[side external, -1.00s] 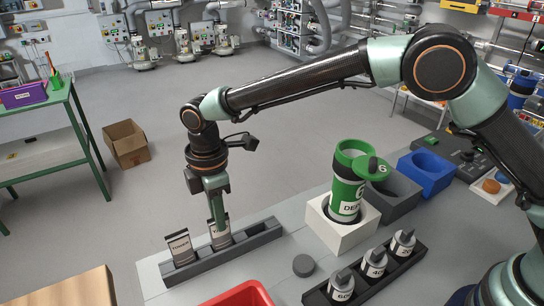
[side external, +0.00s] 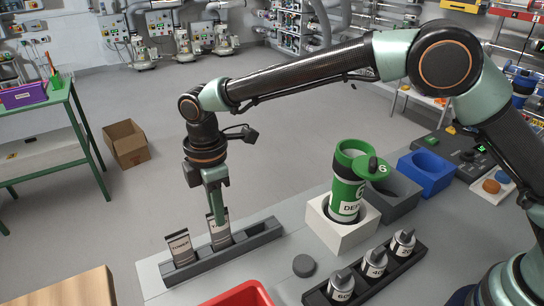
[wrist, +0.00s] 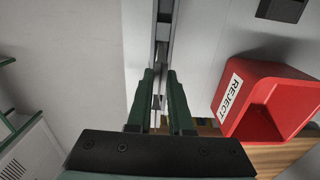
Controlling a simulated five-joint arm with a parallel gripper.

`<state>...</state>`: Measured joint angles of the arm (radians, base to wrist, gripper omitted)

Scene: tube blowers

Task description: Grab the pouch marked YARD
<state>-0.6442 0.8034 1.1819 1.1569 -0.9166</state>
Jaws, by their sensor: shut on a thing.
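Two flat silver pouches with dark tops and white labels stand in a dark slotted rack (side external: 262,235). The left pouch (side external: 180,249) has a label that seems to read TOWER. My gripper (side external: 218,222) points down at the right pouch (side external: 221,241) and is shut on its upper part. The green finger covers much of that pouch's label, so I cannot read it. In the wrist view the two fingers (wrist: 160,76) are close together with the thin pouch edge-on between them. Whether the held pouch's bottom is still in its slot is hard to tell.
A red REJECT bin (wrist: 285,98) stands near the rack. A green canister (side external: 347,181) sits in a white block (side external: 322,230), with a round dark knob (side external: 304,265) in front. Several small cylinders stand in a dark rack (side external: 395,274).

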